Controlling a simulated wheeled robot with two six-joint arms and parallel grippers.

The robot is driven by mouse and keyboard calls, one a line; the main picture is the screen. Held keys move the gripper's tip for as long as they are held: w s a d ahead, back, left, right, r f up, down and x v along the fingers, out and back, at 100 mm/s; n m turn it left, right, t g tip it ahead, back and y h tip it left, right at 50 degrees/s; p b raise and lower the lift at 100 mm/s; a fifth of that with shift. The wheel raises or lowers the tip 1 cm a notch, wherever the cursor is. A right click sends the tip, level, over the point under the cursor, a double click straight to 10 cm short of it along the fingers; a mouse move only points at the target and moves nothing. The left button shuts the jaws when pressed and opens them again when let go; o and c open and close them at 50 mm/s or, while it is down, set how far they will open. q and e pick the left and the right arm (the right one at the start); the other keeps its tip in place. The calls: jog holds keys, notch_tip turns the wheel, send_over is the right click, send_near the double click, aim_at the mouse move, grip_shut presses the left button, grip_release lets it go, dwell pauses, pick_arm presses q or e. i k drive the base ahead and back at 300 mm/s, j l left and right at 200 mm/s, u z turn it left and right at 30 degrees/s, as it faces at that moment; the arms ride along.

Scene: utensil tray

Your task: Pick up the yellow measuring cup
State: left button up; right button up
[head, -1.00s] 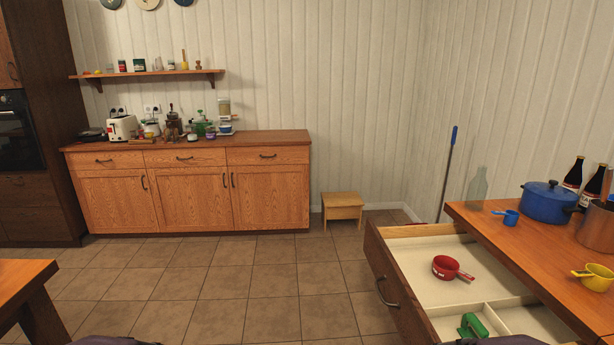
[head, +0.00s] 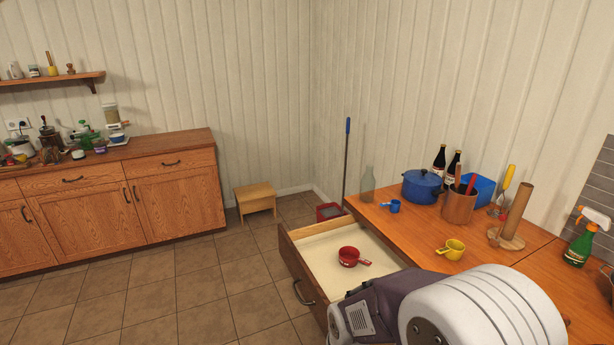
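The yellow measuring cup (head: 453,249) sits on the wooden counter at the right, its handle pointing left. A red measuring cup (head: 349,257) lies in the open drawer, and a blue measuring cup (head: 394,206) stands on the counter near the blue pot. My arm covers the lower right of the head view, in front of the drawer's near part and the counter's front. Neither gripper's fingers can be seen.
The open drawer (head: 299,281) sticks out left of the counter (head: 410,231). Behind the yellow cup stand a blue pot (head: 422,187), a utensil holder (head: 459,207) and a paper towel stand (head: 513,220). A green spray bottle (head: 579,247) is at the far right. Floor at left is clear.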

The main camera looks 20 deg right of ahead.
aim_at(454, 251)
jog(key=z, duration=1.75)
